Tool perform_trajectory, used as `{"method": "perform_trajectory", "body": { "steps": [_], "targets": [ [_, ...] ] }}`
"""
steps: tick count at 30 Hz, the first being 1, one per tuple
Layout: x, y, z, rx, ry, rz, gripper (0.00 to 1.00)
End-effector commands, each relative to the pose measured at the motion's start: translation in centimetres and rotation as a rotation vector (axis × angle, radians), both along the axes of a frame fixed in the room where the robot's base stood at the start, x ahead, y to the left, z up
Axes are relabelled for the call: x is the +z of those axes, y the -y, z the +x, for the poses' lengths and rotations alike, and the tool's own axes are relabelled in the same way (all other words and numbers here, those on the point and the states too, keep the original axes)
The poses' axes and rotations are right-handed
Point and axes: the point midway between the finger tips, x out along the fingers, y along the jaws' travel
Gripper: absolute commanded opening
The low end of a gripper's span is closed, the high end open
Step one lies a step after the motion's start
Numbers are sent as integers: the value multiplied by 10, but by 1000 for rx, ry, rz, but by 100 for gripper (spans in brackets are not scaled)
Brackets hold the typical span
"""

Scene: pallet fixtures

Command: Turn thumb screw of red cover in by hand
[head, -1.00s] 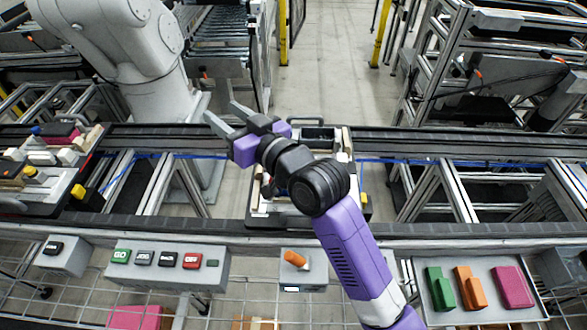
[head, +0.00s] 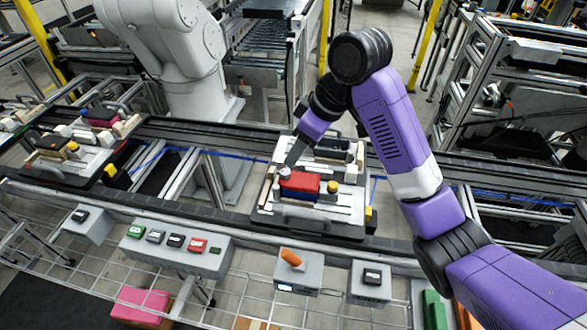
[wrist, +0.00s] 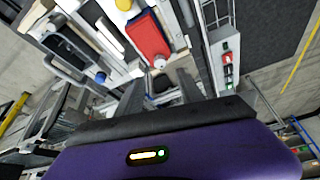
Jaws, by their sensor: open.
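The red cover (head: 300,182) lies on a blue part on the pallet fixture (head: 345,230) in the head view. Its pale thumb screw (head: 285,172) sits at the cover's left end. In the wrist view the red cover (wrist: 150,36) shows at top centre, with the white thumb screw (wrist: 159,63) at its near end. My gripper (wrist: 159,84) is open and empty, its two fingers on either side of the line to the screw. In the head view my gripper (head: 289,162) points down just above the screw; I cannot tell whether it touches.
A yellow knob (head: 332,187) stands at the cover's right end. A dark handle (head: 335,148) rises behind. Another loaded pallet (head: 65,165) is at left. Button boxes (head: 178,245) and an orange switch (head: 290,257) line the front edge. A white robot arm (head: 165,50) stands behind.

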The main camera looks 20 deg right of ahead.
Motion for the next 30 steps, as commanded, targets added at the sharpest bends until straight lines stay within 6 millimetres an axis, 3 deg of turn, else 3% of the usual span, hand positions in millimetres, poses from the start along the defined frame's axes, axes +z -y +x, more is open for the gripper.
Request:
{"method": "perform_trajectory", "body": {
  "steps": [18, 29, 30],
  "targets": [
    [-68, -16, 19, 6, -8, -6, 45],
    [-73, -18, 21, 5, -6, -6, 45],
    [-73, -18, 21, 5, -6, -6, 37]
  ]
}}
